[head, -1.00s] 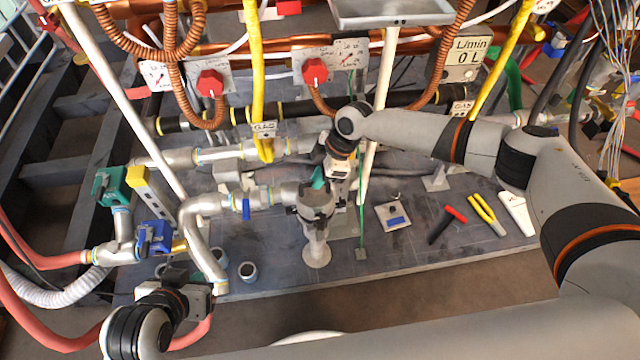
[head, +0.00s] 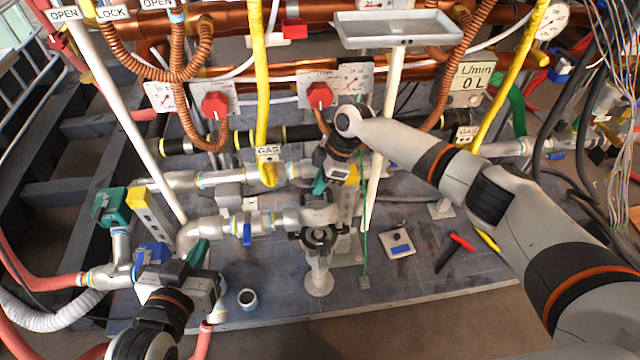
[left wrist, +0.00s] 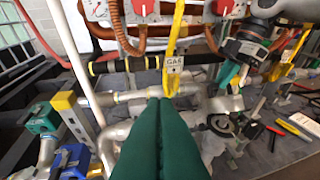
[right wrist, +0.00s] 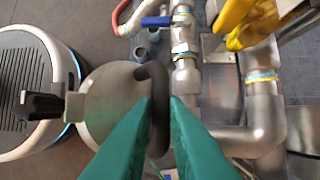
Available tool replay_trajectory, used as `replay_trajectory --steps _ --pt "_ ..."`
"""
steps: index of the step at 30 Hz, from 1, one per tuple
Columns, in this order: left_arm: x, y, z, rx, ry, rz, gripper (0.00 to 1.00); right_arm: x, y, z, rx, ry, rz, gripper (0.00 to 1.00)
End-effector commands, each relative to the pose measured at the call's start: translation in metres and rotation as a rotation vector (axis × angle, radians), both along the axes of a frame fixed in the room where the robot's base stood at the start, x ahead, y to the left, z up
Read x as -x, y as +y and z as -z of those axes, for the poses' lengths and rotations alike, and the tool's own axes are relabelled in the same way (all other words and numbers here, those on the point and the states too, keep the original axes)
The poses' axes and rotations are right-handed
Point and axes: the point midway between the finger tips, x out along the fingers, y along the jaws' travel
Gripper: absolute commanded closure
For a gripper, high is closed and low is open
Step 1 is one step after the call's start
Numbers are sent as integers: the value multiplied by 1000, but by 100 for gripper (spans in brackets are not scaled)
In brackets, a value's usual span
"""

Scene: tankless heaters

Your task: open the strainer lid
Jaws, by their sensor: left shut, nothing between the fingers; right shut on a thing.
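The grey metal strainer (head: 319,262) stands in the middle of the head view, joined to a pipe on its left. The mouth also shows in the left wrist view (left wrist: 224,125). My right gripper (head: 319,187) is shut on the lid's dark loop handle (right wrist: 156,95). In the right wrist view the grey lid disc (right wrist: 105,100) lies just beyond the green fingers. My left gripper (head: 198,250) is shut and empty, to the left of the strainer and apart from it.
Pipes with a blue-handled valve (head: 247,235) run left of the strainer. A yellow gas pipe (head: 262,80) hangs behind it. A grey tray (head: 400,38) stands on a post at the back. A small cup (head: 247,299) and a red-handled tool (head: 462,243) lie on the dark slab.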

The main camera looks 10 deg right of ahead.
Motion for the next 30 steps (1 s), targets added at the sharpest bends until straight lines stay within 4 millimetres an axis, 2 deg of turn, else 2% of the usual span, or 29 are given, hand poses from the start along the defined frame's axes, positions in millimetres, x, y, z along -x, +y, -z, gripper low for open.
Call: replay_trajectory --steps 6,7,10,11,22,26,30 --pt "0 0 0 0 1 0 100 0 -1 2 4 -1 0 100" --pt "0 0 0 0 1 0 100 0 -2 2 4 -1 0 84" --pt "0 0 0 0 1 0 100 0 -1 2 3 0 1 67" --pt "0 0 0 0 1 0 100 0 -1 2 3 0 0 65" --pt "1 0 1 -4 17 -1 100 0 -2 -4 1 0 1 65" --pt "11 6 15 -27 119 -8 100 -1 -8 -18 1 -1 1 65" --pt "29 14 33 -62 269 -20 100 -2 -17 -41 0 -1 1 65"
